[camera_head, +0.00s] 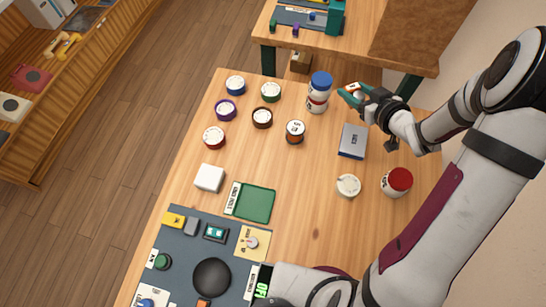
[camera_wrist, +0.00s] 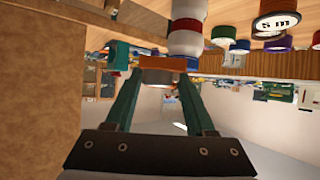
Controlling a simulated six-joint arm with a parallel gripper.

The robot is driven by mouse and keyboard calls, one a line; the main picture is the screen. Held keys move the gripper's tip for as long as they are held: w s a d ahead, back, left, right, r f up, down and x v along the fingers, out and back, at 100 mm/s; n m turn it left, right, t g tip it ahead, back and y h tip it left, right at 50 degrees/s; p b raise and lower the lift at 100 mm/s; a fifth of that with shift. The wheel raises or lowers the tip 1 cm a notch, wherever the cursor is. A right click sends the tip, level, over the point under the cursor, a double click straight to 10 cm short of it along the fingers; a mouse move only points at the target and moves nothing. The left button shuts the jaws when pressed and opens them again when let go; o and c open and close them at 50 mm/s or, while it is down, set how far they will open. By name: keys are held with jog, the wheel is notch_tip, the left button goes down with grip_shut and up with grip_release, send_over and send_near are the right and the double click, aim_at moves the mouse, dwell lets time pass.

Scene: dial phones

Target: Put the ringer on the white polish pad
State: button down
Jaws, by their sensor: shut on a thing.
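My gripper (camera_head: 350,92) is at the far right part of the table, beside the blue-and-white bottle. It is shut on a small orange-and-grey piece, apparently the ringer (camera_wrist: 160,69), held between the teal fingertips in the wrist view. The fingers hide part of it in the head view. The white polish pad (camera_head: 209,178) appears to be the plain white square block at the left middle of the table. My gripper is well away from it, up and to the right. The pad's top looks bare.
A blue-capped bottle (camera_head: 318,92) stands close left of my gripper. Several round spools or tins (camera_head: 262,117) stand at the far left. A grey box (camera_head: 352,141), a white round tin (camera_head: 348,186) and a red-topped can (camera_head: 397,182) are nearer. A green pad (camera_head: 256,203) lies beside the white block. The table's centre is clear.

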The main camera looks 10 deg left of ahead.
jog(key=s+a+r+n+g+y, duration=0.2)
jog(key=s+a+n+g+y, duration=0.4)
jog(key=s+a, duration=0.6)
jog(key=n+g, duration=0.4)
jog(key=n, duration=0.1)
send_over(208, 176)
jog(key=shift+h, duration=0.4)
jog(key=f, duration=0.6)
jog(key=shift+d+f, duration=0.15)
jog(key=shift+d, duration=0.1)
jog(key=f, duration=0.4)
jog(key=shift+a, duration=0.2)
jog(key=shift+f, duration=0.15)
jog(key=shift+f, duration=0.1)
jog(key=shift+c, duration=1.2)
grip_release()
